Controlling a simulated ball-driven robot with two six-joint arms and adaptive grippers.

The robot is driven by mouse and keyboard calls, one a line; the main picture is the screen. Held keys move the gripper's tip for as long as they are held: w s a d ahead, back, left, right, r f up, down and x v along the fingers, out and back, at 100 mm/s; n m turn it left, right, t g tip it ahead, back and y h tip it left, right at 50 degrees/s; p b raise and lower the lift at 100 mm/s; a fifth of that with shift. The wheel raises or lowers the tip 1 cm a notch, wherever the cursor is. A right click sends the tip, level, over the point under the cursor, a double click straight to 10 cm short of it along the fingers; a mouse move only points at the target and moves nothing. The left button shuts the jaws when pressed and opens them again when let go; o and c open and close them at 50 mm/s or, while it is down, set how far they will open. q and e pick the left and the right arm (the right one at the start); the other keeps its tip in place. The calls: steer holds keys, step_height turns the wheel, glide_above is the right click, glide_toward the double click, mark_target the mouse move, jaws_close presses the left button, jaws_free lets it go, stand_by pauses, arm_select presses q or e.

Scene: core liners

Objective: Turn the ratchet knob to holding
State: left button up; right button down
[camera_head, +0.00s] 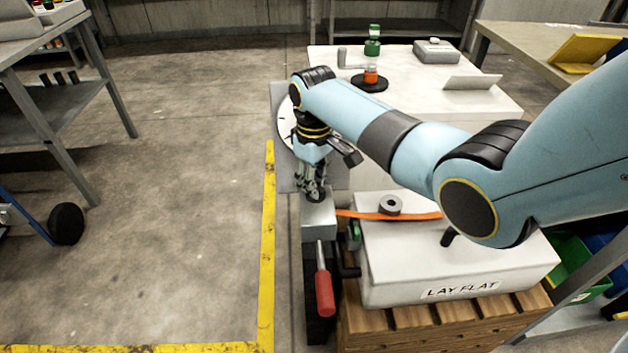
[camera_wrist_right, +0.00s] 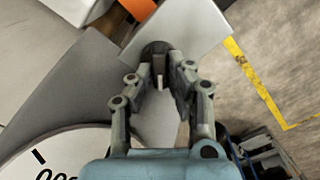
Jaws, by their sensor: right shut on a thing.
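The ratchet knob (camera_head: 316,196) is a small dark round knob on top of a grey metal housing (camera_head: 320,220). My right gripper (camera_head: 314,188) points down over the housing, its fingers closed on the knob. In the right wrist view the dark knob (camera_wrist_right: 155,47) with a pale pointer bar sits between the fingertips of my right gripper (camera_wrist_right: 162,72), at the edge of the grey housing (camera_wrist_right: 195,35). The fingers partly hide the knob, and I cannot read any marking for its position. My left gripper is not in view.
A red-handled lever (camera_head: 324,290) stands in front of the housing. An orange strap (camera_head: 400,216) runs right across a white case (camera_head: 450,265) marked LAY FLAT on a wooden pallet (camera_head: 440,320). A round dial (camera_wrist_right: 50,155) lies behind. Open floor is at left.

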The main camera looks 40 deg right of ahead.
steer(key=shift+r+n+p, duration=0.15)
steer(key=shift+n+p, duration=0.45)
steer(key=shift+p, duration=0.05)
steer(key=shift+a+n+p, duration=0.1)
steer(key=shift+n+p, duration=0.8)
steer(key=shift+n, duration=0.3)
steer(key=shift+n+p, duration=0.6)
steer(key=shift+n, duration=0.6)
steer(key=shift+n+p, duration=0.55)
steer(key=shift+n, duration=0.85)
steer(key=shift+s, duration=0.1)
steer(key=c, duration=1.3)
jaws_free()
steer(key=shift+a, duration=0.1)
